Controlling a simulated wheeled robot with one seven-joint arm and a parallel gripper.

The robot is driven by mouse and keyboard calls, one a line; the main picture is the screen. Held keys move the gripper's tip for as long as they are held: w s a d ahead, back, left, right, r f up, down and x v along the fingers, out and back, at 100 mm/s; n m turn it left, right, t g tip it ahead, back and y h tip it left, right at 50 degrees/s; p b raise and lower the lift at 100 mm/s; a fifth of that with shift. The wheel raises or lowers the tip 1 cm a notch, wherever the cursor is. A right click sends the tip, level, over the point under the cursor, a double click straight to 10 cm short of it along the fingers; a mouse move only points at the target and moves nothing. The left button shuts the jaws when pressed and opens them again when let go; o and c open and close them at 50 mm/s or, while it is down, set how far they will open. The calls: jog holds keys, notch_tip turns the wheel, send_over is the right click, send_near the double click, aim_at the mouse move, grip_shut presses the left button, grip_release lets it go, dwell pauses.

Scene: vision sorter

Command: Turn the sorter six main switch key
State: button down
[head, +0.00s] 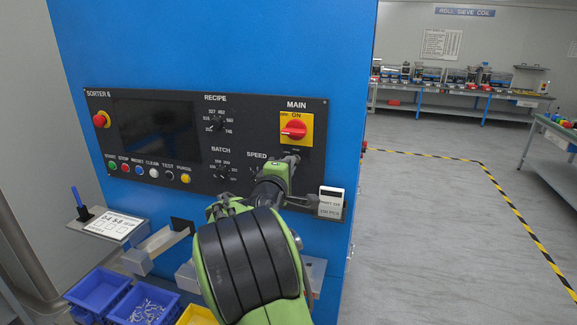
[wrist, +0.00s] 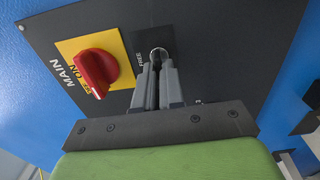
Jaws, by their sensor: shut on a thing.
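The black panel marked SORTER 6 (head: 95,150) is on the blue cabinet front. The MAIN switch, a red rotary handle on a yellow plate (head: 295,128), is at its upper right and shows in the wrist view (wrist: 97,70). Just below it is a small key switch with a metallic round rim (wrist: 158,51). My gripper (wrist: 157,72) is shut on the key at this switch, its fingers close together. The fingers hide most of the key, so its angle cannot be told. In the head view my gripper (head: 286,162) hides the key switch.
Recipe, batch and speed knobs (head: 217,123) and a row of buttons (head: 154,173) are left of my gripper. A small white box (head: 330,202) is close at its right. Blue bins (head: 98,290) stand below. The floor at right is clear.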

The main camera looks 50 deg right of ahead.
jog(key=c, duration=1.2)
grip_release()
jog(key=shift+c, duration=0.2)
jog(key=b+v, duration=0.3)
jog(key=v, duration=1.2)
jog(key=shift+s+a, duration=0.25)
jog(key=shift+a, duration=0.1)
